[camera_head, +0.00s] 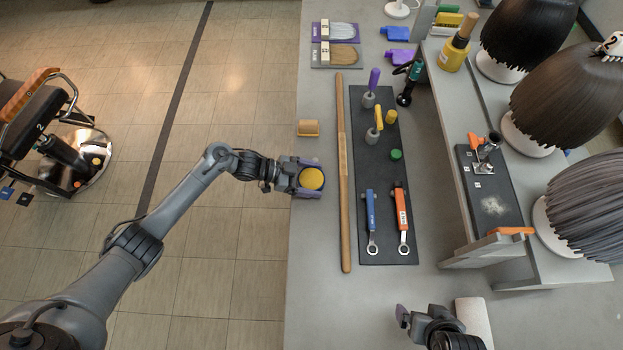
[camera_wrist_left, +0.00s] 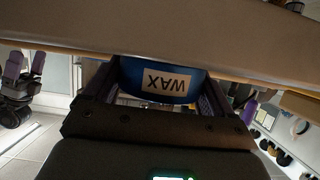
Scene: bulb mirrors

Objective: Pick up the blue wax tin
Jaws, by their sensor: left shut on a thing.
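The blue wax tin (camera_wrist_left: 140,84) shows in the left wrist view with a pale label reading WAX, upside down there. In the head view its round yellow top (camera_head: 312,179) shows at the left edge of the counter. My left gripper (camera_head: 311,178) is shut on the tin, with purple-grey fingers on both sides of it. The fingers hide the tin's sides in the head view. I cannot tell whether the tin's bottom touches the counter. My right gripper (camera_head: 404,317) is low in the head view, apart from the tin; its opening is not clear.
A long wooden rod (camera_head: 343,215) lies just right of the tin. Beyond it is a dark mat (camera_head: 385,254) with a blue wrench (camera_head: 371,218), an orange wrench (camera_head: 401,217) and several small objects. A tan block (camera_head: 308,127) sits behind the tin. Wig heads stand at right.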

